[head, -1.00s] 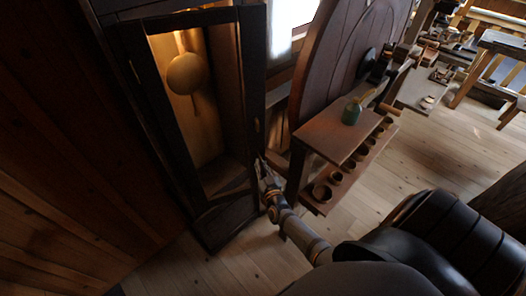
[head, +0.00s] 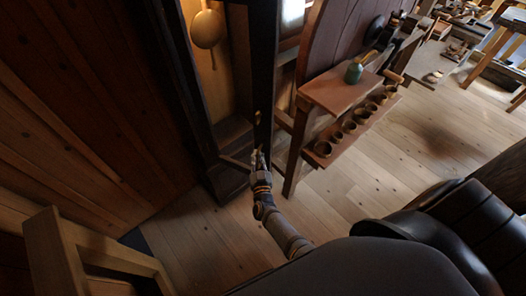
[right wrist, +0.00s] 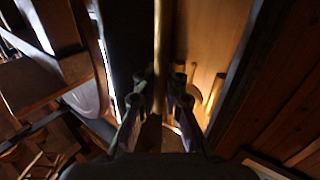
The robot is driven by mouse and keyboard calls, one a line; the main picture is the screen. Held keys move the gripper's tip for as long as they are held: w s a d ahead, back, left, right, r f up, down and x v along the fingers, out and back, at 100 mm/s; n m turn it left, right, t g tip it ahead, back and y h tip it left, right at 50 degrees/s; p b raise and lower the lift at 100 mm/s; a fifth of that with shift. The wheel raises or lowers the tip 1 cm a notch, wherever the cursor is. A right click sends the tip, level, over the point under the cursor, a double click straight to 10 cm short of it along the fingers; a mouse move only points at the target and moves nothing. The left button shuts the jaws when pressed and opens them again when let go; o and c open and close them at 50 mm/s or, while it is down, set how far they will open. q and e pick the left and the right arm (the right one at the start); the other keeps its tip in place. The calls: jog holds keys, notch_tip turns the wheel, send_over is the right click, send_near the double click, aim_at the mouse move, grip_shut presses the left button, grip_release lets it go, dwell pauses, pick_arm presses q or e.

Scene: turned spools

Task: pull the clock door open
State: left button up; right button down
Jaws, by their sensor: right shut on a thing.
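The tall dark clock case (head: 182,85) stands at left centre in the head view, with a round brass pendulum (head: 208,30) inside. The clock door (head: 263,75) shows as a dark upright with a small brass fitting. It appears to stand out from the case. My right gripper (head: 258,160) is low on this upright, below the brass fitting. In the right wrist view its fingers (right wrist: 159,100) close on either side of a narrow upright strip of the door (right wrist: 160,45). The exact contact is too dark to tell. My left gripper is not in view.
A wooden frame (head: 60,255) stands at lower left. The plank floor (head: 420,150) is clear to the right.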

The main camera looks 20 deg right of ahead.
jog(key=shift+s+a+f, duration=0.1)
jog(key=shift+s+a, duration=0.2)
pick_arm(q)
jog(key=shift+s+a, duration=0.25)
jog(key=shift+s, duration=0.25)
pick_arm(e)
jog(key=shift+s+a+f, duration=0.1)
jog(key=shift+s+a, duration=0.1)
jog(key=shift+a, duration=0.05)
jog(key=c, duration=1.6)
grip_release()
jog(key=shift+s, duration=0.1)
jog(key=shift+o, duration=0.9)
jog(key=shift+d, duration=0.1)
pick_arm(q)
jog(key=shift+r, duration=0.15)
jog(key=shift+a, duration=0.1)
